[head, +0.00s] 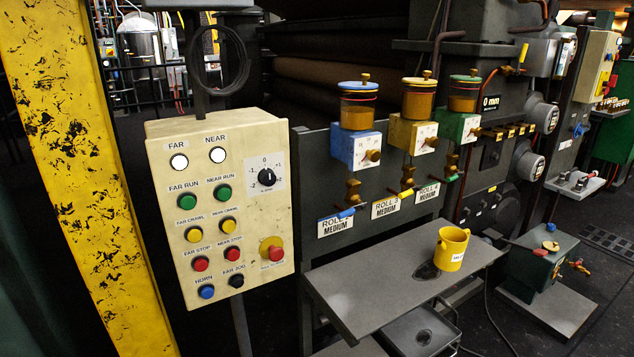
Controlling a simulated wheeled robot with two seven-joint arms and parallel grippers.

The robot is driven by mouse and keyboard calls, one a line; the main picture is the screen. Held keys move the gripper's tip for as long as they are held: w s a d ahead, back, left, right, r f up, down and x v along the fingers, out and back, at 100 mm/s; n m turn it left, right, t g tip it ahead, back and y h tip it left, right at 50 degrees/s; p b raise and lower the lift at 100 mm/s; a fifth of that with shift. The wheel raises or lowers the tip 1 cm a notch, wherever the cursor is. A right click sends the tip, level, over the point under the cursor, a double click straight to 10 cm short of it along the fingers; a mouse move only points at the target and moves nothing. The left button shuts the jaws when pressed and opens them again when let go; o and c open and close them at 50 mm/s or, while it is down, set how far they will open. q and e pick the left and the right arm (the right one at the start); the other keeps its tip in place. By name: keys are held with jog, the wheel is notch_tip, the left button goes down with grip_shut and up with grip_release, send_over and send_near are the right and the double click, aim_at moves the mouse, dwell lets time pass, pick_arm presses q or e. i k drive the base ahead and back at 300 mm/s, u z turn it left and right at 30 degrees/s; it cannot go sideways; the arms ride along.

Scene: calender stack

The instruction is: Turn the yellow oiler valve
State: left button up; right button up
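The yellow oiler (412,133) is the middle one of three on a dark panel, with an amber reservoir (418,100) on top. A brass knob (431,143) sits on its front face. Below it, a brass fitting with a yellow valve handle (406,193) stands above the label "ROLL 3 MEDIUM" (393,203). The handle slants slightly and looks close to horizontal; its exact setting is too small to tell. Neither of my grippers shows in the head view.
The blue oiler (345,148) is left of the yellow one and the green oiler (449,127) right. A grey shelf (350,285) juts out below, bearing a yellow mug (453,250). A cream control box (215,205) and yellow post (85,170) stand at left.

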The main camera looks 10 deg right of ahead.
aim_at(411, 190)
jog(key=u, duration=0.35)
jog(key=i, duration=0.8)
jog(key=z, duration=0.8)
jog(key=i, duration=0.65)
jog(key=z, duration=0.7)
